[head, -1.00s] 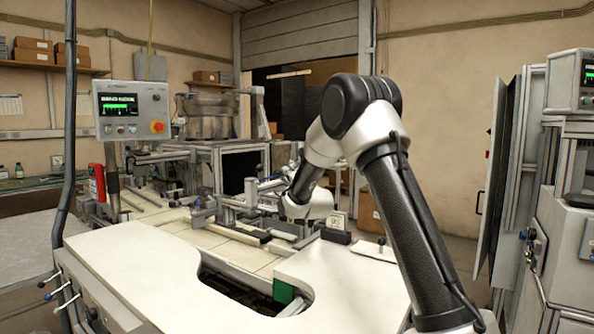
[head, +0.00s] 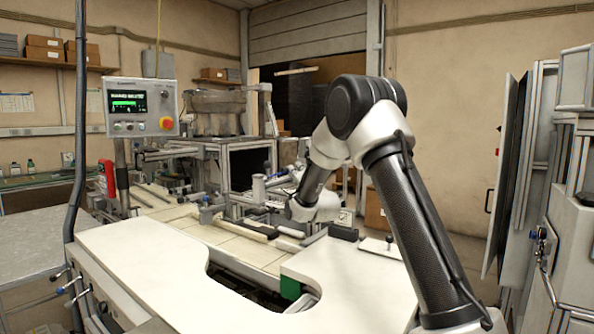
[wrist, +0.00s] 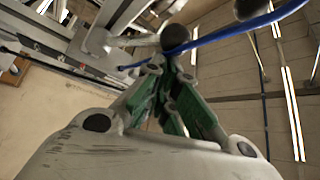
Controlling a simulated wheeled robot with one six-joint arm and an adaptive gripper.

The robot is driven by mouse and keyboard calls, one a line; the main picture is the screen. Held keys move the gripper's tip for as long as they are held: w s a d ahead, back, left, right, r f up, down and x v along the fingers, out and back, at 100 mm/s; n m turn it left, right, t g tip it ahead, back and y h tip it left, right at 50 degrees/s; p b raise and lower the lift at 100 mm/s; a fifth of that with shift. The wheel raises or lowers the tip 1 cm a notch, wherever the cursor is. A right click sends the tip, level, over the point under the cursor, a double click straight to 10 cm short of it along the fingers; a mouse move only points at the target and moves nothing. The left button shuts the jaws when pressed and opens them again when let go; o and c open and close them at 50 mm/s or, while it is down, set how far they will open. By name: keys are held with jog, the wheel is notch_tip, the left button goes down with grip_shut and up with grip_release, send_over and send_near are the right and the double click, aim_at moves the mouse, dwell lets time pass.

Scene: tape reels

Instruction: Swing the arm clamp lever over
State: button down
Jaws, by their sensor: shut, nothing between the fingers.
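My gripper (wrist: 171,62) is shut and empty in the wrist view, its green-sided fingers drawn together. A black ball knob (wrist: 174,37) appears just beyond the fingertips, at the end of a pale grey rod (wrist: 135,42) that runs left to a metal bracket; it looks like the clamp lever. I cannot tell whether the fingertips touch the knob. In the head view my wrist reaches over the machine bed, and the gripper and lever cannot be made out clearly there.
A blue hose (wrist: 225,35) crosses close behind the knob, with another dark round part (wrist: 248,8) at the top edge. A white worktop (head: 150,255) with a cutout lies in front. A control panel (head: 140,107) stands left and a cabinet (head: 575,245) right.

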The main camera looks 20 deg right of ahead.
aim_at(288, 173)
jog(key=shift+f, duration=0.1)
jog(key=shift+s+a+f+n+t+y, duration=0.25)
jog(key=shift+f+n+y, duration=0.4)
jog(key=shift+n, duration=0.5)
jog(key=shift+s+a+f+n+t+y, duration=0.15)
jog(key=shift+a+f+n+t+y, duration=0.25)
jog(key=shift+n+y, duration=0.55)
jog(key=shift+s+a+f+n+t+y, duration=0.25)
jog(key=shift+f+n+y, duration=0.3)
jog(key=shift+n, duration=0.75)
jog(key=shift+f, duration=0.1)
